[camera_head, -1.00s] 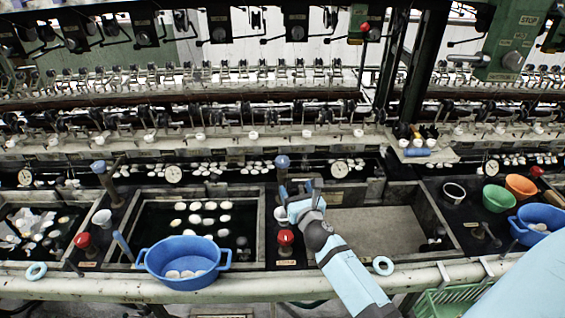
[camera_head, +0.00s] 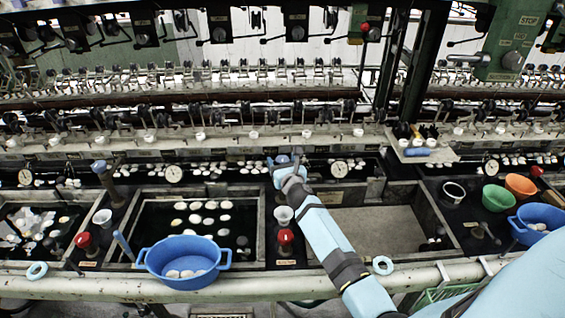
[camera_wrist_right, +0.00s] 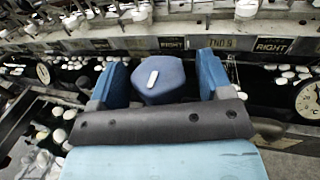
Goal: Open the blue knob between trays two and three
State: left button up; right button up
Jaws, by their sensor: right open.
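The blue knob (camera_head: 283,159) stands at the back of the strip between the tray with floating cocoons (camera_head: 138,232) and the tray with the pale, bare floor (camera_head: 375,228). In the right wrist view the knob (camera_wrist_right: 160,80) has a flat-sided blue top with a white mark. My right gripper (camera_head: 285,168) is open, and its blue fingers (camera_wrist_right: 158,84) stand on both sides of the knob, with a gap visible on the left and right. In the head view the gripper hides most of the knob. My left gripper is not in view.
A red knob (camera_head: 286,240) and a white cup (camera_head: 284,215) stand on the same strip, in front of the blue knob. A round gauge (camera_head: 339,169) is to its right. A blue basin (camera_head: 184,262) sits at the front left.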

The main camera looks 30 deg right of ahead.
jog(key=c, duration=0.9)
